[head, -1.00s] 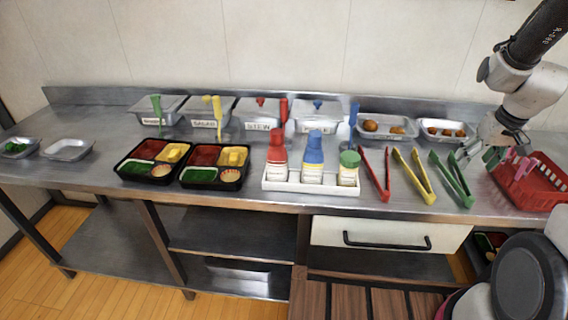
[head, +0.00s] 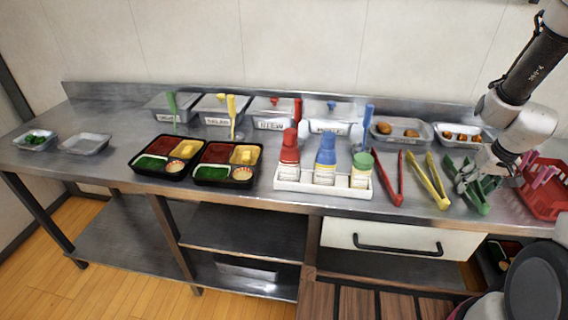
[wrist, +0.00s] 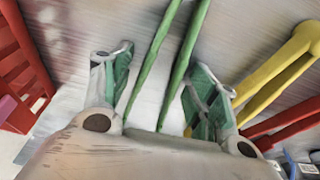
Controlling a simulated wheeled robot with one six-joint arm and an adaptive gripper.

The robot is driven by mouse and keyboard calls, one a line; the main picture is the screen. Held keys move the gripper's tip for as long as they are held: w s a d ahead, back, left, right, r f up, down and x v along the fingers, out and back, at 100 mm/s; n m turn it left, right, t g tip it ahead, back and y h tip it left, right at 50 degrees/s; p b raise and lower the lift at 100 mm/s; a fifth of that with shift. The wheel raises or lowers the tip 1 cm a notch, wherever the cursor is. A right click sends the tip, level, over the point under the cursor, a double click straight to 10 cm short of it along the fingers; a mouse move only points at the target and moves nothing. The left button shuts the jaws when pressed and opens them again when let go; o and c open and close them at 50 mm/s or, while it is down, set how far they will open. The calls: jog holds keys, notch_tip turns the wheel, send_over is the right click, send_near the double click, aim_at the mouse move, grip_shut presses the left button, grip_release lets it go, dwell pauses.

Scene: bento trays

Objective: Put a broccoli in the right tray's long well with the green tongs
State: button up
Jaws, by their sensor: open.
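The green tongs (head: 480,207) lie on the counter at the right, beside the yellow tongs. My gripper (head: 464,182) is open over them. In the wrist view the green tongs' arms (wrist: 172,55) run between the spread fingers of my gripper (wrist: 163,65); I cannot tell whether they touch. Green broccoli (head: 36,138) lies in a small metal tray at the far left. The right bento tray (head: 222,186) is black, with red, yellow and green wells and a round cup; no broccoli is clearly visible in it. The left bento tray (head: 160,178) stands beside it.
Yellow tongs (head: 436,190) and red tongs (head: 386,185) lie left of my gripper. A red basket (head: 545,195) stands close on its right. A white rack (head: 322,185) with bottles stands between tongs and bento trays. Lidded metal containers line the back. An empty metal tray (head: 85,145) is at left.

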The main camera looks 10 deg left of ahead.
jog(key=c, duration=0.8)
jog(key=shift+o, duration=0.2)
jog(key=w+v, duration=0.2)
jog(key=v, duration=0.9)
jog(key=shift+w+r, duration=0.35)
jog(key=shift+r, duration=0.35)
